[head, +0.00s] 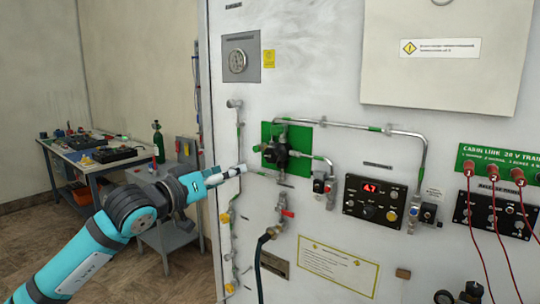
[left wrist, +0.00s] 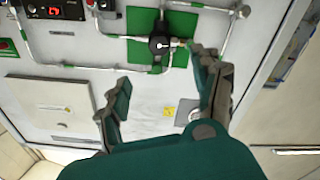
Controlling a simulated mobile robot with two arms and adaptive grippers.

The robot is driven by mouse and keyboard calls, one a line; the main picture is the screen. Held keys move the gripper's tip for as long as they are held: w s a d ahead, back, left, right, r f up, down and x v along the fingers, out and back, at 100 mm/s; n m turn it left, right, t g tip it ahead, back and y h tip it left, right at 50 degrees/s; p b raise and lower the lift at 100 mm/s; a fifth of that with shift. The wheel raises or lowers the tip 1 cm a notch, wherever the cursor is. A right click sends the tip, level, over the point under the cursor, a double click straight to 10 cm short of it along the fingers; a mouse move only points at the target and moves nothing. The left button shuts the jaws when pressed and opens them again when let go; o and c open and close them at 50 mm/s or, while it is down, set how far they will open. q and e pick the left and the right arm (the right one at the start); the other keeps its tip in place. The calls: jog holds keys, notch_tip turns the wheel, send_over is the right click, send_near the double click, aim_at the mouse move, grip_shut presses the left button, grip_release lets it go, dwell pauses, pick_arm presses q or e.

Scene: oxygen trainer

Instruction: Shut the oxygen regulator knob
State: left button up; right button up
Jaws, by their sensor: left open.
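The oxygen regulator (head: 276,152) is a black round body with a knob, mounted on a green plate (head: 268,131) on the white panel. In the left wrist view the regulator (left wrist: 158,44) shows at the top centre, just beyond my fingertips, with a small brass fitting beside it. My left gripper (head: 240,170) comes in from the left, a little below and left of the regulator. In the left wrist view my left gripper (left wrist: 160,75) is open and empty, its fingers spread wide. I see no contact with the knob. My right gripper is not in view.
Metal pipes (head: 350,125) run around the regulator. A red-handled valve (head: 287,212) and hose sit below it. A black display box (head: 375,200) is to the right. Red cables (head: 470,220) hang at far right. A workbench (head: 95,160) stands back left.

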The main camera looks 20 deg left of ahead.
pick_arm(q)
jog(key=p, duration=0.3)
send_near(270, 157)
jog(key=p+x, duration=0.3)
jog(key=x, duration=0.6)
jog(key=shift+r, duration=0.1)
jog(key=shift+w+d, duration=0.2)
jog(key=shift+w, duration=0.35)
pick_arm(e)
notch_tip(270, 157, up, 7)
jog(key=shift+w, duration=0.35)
pick_arm(q)
jog(key=shift+c, duration=0.3)
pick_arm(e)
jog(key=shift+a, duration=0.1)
pick_arm(q)
jog(key=c, duration=1.1)
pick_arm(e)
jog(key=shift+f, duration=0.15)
